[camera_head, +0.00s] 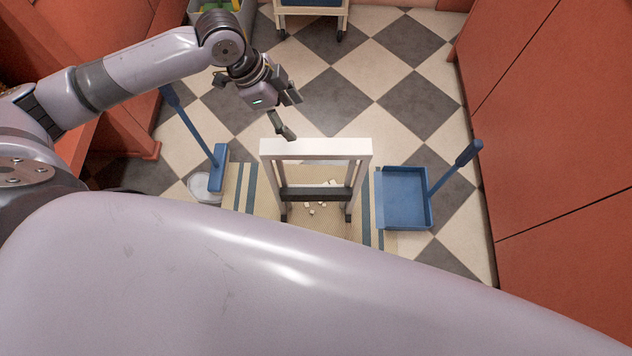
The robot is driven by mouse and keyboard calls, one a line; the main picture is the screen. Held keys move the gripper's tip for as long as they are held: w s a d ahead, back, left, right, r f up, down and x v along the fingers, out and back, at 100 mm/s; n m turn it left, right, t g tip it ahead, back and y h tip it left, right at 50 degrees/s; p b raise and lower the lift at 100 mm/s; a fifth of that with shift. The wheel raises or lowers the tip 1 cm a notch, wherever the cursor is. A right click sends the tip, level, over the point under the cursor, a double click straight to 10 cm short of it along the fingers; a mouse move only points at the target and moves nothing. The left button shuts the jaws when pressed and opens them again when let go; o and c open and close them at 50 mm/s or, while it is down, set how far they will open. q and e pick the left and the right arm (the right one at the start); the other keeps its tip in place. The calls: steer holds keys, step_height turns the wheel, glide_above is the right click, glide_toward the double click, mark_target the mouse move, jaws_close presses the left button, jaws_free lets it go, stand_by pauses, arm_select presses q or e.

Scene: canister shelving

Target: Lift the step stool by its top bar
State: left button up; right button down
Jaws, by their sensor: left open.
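The step stool (316,148) is white with a dark tread and stands upright on a striped mat, below the middle of the picture. Its white top bar faces up toward me. My left gripper (285,115) is open and empty, just beyond the left part of the top bar. One finger hangs close to the bar; I cannot tell whether it touches. My right gripper does not show.
A blue dustpan (404,198) with an upright handle lies right of the stool. A blue broom (219,166) stands to the left, beside a white bowl (202,186). Small pale pieces (318,208) lie on the striped mat (247,188). A wheeled cart (311,10) stands at the back. Red cabinets flank both sides.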

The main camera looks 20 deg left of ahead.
arm_select(q)
steer(key=b, duration=0.3)
glide_toward(315, 146)
steer(key=x, duration=0.4)
steer(key=shift+d+f, duration=0.3)
steer(key=shift+b+x, duration=0.55)
steer(key=shift+x, duration=1.85)
steer(key=shift+w+f, duration=0.1)
steer(key=shift+f, duration=0.35)
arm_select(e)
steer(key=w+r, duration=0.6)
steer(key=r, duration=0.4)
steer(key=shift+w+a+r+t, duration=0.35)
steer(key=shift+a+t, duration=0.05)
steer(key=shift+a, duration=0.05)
arm_select(q)
steer(key=shift+f, duration=0.1)
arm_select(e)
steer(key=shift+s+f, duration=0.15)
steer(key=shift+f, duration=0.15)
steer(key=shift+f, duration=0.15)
